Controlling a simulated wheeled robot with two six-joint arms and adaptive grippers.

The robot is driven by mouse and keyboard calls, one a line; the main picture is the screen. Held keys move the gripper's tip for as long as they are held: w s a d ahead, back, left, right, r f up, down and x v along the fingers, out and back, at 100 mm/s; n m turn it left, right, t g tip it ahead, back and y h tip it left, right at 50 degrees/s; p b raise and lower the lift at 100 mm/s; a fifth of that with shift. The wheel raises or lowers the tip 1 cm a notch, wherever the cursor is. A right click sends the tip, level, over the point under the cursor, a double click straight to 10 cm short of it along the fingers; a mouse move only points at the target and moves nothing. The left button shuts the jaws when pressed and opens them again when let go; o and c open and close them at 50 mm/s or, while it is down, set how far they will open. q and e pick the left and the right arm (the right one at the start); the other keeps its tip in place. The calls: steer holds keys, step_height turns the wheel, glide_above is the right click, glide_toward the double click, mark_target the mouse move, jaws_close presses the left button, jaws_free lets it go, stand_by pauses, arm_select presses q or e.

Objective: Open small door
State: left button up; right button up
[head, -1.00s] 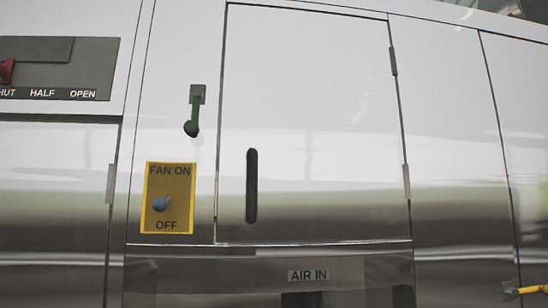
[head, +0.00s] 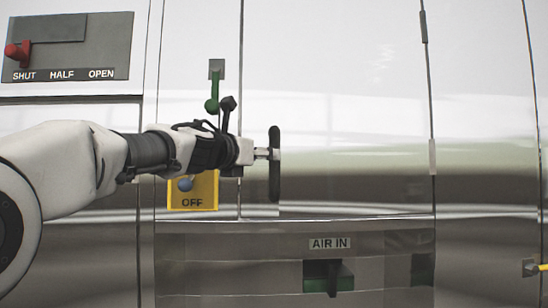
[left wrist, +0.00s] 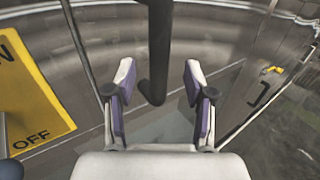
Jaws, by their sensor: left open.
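The small door (head: 350,70) is a shiny steel panel that looks flush with the cabinet front. Its hinges (head: 432,155) are on its right edge. Its black vertical bar handle (head: 274,190) is near the left edge. A green latch lever (head: 212,100) hangs down beside that edge. My left gripper (head: 268,153) is at the handle. In the left wrist view, the open fingers of my left gripper (left wrist: 159,80) stand either side of the handle (left wrist: 158,45), with gaps on both sides. My right gripper is out of view.
A yellow fan switch plate (head: 205,200) with a blue knob is partly hidden behind my left arm. A grey panel (head: 105,50) with a red lever at SHUT is upper left. An AIR IN opening (head: 343,277) is below the door. A yellow handle (head: 543,267) is lower right.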

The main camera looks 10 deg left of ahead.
arm_select(q)
steer(key=p+x, duration=0.2)
steer(key=x, duration=0.4)
steer(key=shift+w+f+p, duration=0.2)
steer(key=shift+w+p, duration=0.05)
steer(key=shift+p, duration=0.1)
jaws_close()
